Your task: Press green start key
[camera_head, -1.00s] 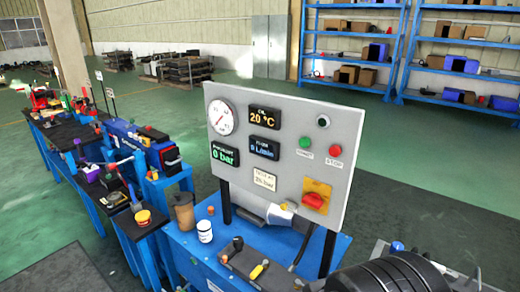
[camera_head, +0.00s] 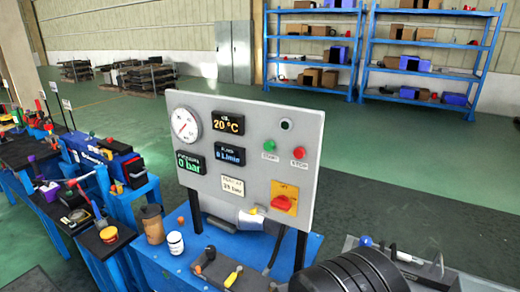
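The green start key (camera_head: 269,145) is a small round button on the right half of the grey control panel (camera_head: 245,166), with a white START label below it. A red stop button (camera_head: 299,153) sits just right of it. The panel stands upright on a blue bench (camera_head: 215,240). Its displays read 20 °C, 0 bar and 0 L/min. A round gauge (camera_head: 185,126) is at its upper left, and a red rotary switch (camera_head: 283,203) on a yellow plate is at its lower right. A black ribbed body at the bottom right may be part of my arm. My gripper's fingers do not show.
A brown cup (camera_head: 152,224), a white jar (camera_head: 175,243) and hand tools (camera_head: 234,277) stand on the blue bench before the panel. More cluttered benches (camera_head: 95,230) are at left. Blue shelving (camera_head: 365,50) is at the back. Green floor behind the panel is clear.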

